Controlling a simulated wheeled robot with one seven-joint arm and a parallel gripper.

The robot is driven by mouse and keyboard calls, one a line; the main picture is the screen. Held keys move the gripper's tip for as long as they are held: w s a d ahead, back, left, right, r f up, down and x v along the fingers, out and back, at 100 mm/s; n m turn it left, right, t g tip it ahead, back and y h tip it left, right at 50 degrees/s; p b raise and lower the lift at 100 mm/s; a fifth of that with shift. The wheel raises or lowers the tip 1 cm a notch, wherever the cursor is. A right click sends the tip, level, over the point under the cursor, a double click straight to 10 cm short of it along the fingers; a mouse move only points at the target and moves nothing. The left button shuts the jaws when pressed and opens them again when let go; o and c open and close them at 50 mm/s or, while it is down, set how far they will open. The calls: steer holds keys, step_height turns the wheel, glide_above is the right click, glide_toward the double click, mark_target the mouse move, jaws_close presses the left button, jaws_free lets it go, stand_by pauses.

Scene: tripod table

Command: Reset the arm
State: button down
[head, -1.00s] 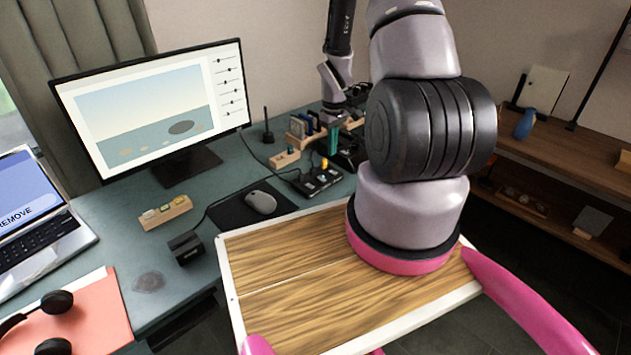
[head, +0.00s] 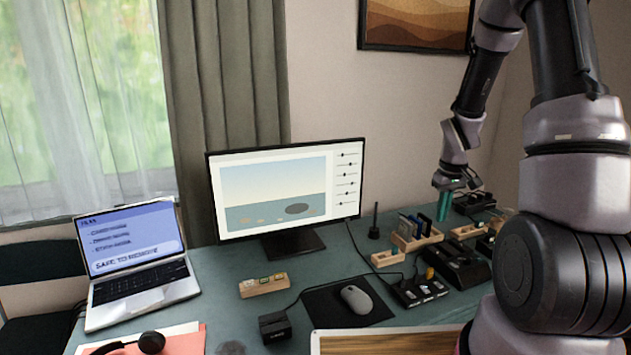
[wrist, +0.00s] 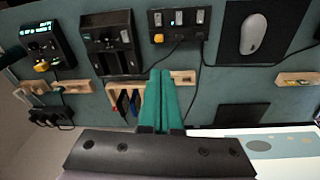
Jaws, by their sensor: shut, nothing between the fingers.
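My gripper (head: 443,206) hangs from the arm over the right part of the desk, with its teal fingers pointing down. The fingers are together and empty, and they also show closed in the wrist view (wrist: 161,98). In the head view they are just right of and above a wooden rack (head: 417,238) holding dark and blue cards. In the wrist view they partly cover that rack. The upper arm fills the right side of the head view.
The monitor (head: 272,190) stands left of my gripper, and its screen (wrist: 285,143) shows low in the wrist view. Black devices (head: 458,266) with cables crowd the desk below. A mouse (head: 356,299), a small wooden block (head: 263,285) and a laptop (head: 138,262) are further left.

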steer(key=s+a+r+m+t, duration=0.1)
steer(key=s+a+r, duration=0.1)
steer(key=r, duration=0.4)
steer(key=s+a+r+m+t, duration=0.1)
steer(key=r, duration=0.6)
steer(key=s+a+r+m+t+y, duration=0.1)
steer(key=s+a+r, duration=0.3)
steer(key=s+r, duration=0.4)
steer(key=s+a+r+m+t+y, duration=0.1)
steer(key=s+a+r+m+t, duration=0.1)
steer(key=s+r, duration=0.7)
steer(key=shift+s+a+m, duration=0.35)
steer(key=shift+a+m, duration=0.25)
steer(key=shift+a, duration=0.6)
